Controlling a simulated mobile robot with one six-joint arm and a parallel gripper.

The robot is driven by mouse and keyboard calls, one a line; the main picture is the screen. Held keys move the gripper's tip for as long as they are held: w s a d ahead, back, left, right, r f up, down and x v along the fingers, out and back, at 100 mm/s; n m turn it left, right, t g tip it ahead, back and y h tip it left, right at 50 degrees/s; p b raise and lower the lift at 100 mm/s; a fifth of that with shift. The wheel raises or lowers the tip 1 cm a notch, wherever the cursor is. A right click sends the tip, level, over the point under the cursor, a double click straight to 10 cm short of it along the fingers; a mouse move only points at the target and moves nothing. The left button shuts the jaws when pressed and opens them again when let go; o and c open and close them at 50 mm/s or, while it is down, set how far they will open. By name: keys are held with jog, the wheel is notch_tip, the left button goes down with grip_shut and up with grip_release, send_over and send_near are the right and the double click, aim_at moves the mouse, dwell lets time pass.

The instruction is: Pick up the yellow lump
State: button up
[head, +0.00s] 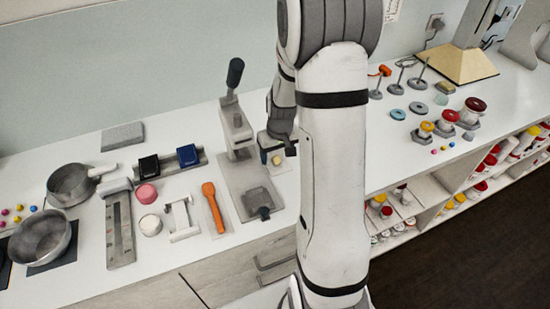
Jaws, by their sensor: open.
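A pale yellow lump (276,160) shows just below my gripper (275,150), beside the grey press stand. My gripper hangs over the counter to the left of my upper arm, pointing down. It is open, and the lump shows at or just under its fingertips. I cannot tell whether the fingers touch the lump or are around it. My arm covers the counter to the right of the lump.
The grey press (240,150) with an upright black handle stands close left of my gripper. Jars (447,118) and small rings stand right of my arm. Shelves of jars lie below the counter.

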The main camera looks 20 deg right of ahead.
jog(key=shift+c, duration=0.3)
jog(key=c, duration=1)
